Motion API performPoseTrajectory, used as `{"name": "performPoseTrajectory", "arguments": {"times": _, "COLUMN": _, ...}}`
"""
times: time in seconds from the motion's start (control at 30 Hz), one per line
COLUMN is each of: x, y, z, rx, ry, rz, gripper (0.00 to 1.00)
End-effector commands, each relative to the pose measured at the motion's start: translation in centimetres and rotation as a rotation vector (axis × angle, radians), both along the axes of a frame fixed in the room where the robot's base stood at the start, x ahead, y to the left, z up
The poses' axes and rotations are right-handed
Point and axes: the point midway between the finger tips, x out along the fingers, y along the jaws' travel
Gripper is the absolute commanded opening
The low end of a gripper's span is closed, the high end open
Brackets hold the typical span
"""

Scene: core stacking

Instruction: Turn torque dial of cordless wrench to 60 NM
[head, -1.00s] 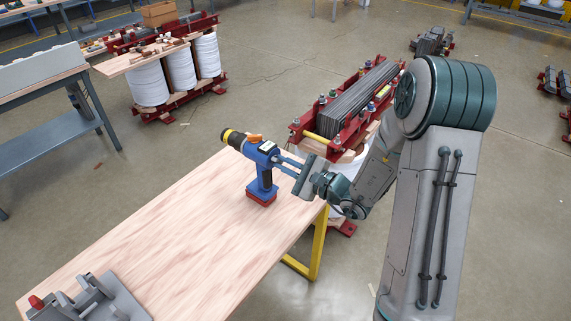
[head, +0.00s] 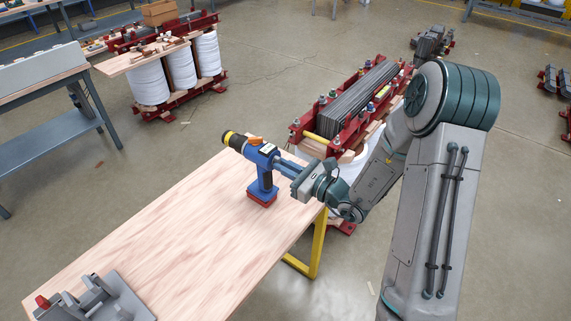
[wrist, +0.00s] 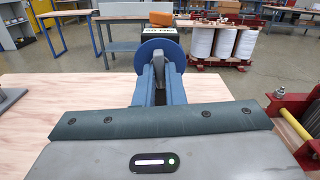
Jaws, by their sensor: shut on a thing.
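The cordless wrench (head: 264,163) stands upright on its red-bottomed battery base near the far right corner of the wooden table (head: 170,240). It has a blue body, a black and yellow nose pointing left and an orange part on top. My gripper (head: 284,165) reaches in from the right, its fingers shut on the round blue dial at the back of the wrench. In the wrist view the blue dial (wrist: 158,46) shows beyond my fingers, with the wrench's small display above it. The dial's setting is too small to read.
A red-framed transformer core (head: 350,100) stands on the floor just behind my forearm. A grey fixture (head: 105,297) lies at the table's near left. Another core with white coils (head: 180,72) stands farther back. The table's middle is clear.

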Motion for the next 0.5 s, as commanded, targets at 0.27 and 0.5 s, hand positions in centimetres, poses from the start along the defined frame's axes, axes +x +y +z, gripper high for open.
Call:
{"name": "performPoseTrajectory", "arguments": {"times": 0.27, "x": 0.03, "y": -0.05, "z": 0.07, "rx": 0.051, "ry": 0.064, "rz": -0.003, "gripper": 0.0}}
{"name": "performPoseTrajectory", "arguments": {"times": 0.5, "x": 0.02, "y": -0.04, "z": 0.03, "rx": 0.06, "ry": 0.075, "rz": -0.003, "gripper": 0.0}}
